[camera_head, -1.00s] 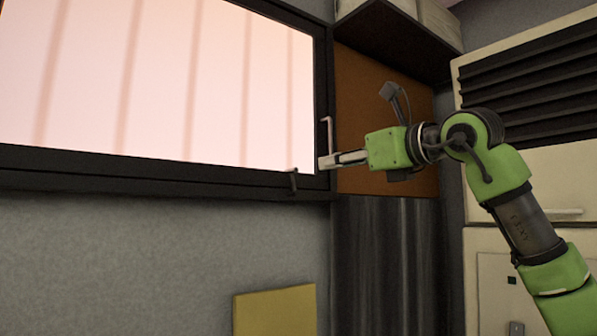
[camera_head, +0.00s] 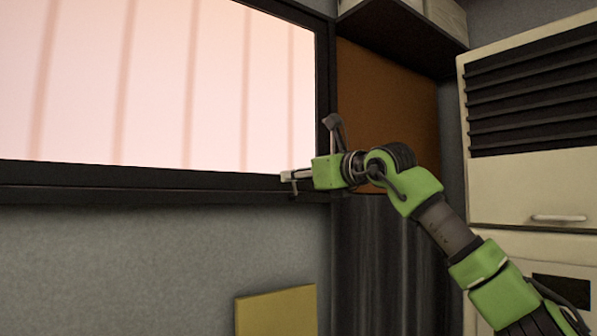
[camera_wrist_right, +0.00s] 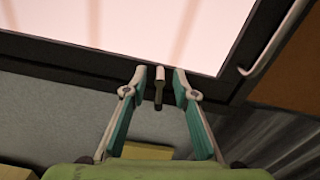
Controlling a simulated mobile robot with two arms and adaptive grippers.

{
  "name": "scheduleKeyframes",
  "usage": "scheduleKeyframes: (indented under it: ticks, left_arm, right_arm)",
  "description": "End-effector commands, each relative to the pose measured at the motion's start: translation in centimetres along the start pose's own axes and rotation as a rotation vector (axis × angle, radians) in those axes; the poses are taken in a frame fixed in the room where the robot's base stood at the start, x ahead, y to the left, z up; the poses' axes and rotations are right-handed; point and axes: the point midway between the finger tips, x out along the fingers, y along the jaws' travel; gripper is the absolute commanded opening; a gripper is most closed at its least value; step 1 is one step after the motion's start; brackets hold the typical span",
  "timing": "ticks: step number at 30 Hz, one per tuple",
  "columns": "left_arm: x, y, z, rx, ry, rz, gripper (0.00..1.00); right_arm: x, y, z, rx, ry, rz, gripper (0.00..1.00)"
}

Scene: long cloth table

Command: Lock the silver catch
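A small catch (camera_wrist_right: 158,88) with a pale silver top and a darker stem sits on the lower black frame of the window, near its right corner. In the wrist view it stands upright between the two fingers of my right gripper (camera_wrist_right: 157,80). The fingers are open on either side of it, with a gap on both sides. In the head view my right gripper (camera_head: 293,177) is at the frame's lower right, and only a bit of the catch (camera_head: 295,188) shows beneath the fingers. My left gripper is in neither view.
A bright window (camera_head: 150,90) fills the upper left. A long pale handle (camera_wrist_right: 272,45) is on the frame's right side. An orange-brown panel (camera_head: 390,110) is right of the window. A yellow board (camera_head: 275,312) stands below.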

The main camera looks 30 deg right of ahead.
Motion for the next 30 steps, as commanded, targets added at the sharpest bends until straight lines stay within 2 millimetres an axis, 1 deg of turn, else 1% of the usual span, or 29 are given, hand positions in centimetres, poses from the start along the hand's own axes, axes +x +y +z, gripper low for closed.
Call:
scheduleKeyframes:
  ticks: [5,8,9,14,16,21,24,27,30]
  left_arm:
    - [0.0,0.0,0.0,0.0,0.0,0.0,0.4]
    - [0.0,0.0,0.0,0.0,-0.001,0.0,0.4]
    - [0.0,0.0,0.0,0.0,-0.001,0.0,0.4]
    - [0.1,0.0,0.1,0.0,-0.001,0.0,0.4]
    - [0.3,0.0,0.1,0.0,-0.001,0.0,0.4]
    - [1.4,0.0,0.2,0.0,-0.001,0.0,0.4]
    - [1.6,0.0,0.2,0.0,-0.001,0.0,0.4]
    - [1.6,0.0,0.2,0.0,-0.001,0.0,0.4]
    - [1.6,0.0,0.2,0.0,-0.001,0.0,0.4]
  right_arm:
    - [0.0,0.0,-0.1,0.0,0.0,0.0,0.26]
    - [0.0,0.0,0.0,0.0,0.0,0.0,0.03]
    - [0.0,0.0,0.0,0.0,0.0,0.0,0.0]
    - [0.0,0.0,-0.1,0.002,0.0,0.0,0.0]
    - [0.0,-0.1,-0.1,0.028,0.0,0.0,0.0]
    - [0.0,-1.1,-0.4,0.221,-0.001,0.001,0.0]
    - [0.0,-1.7,-0.4,0.324,-0.001,0.0,0.0]
    - [0.0,-2.0,-0.4,0.379,-0.001,0.0,0.0]
    - [0.0,-2.1,-0.3,0.392,-0.001,0.0,0.0]
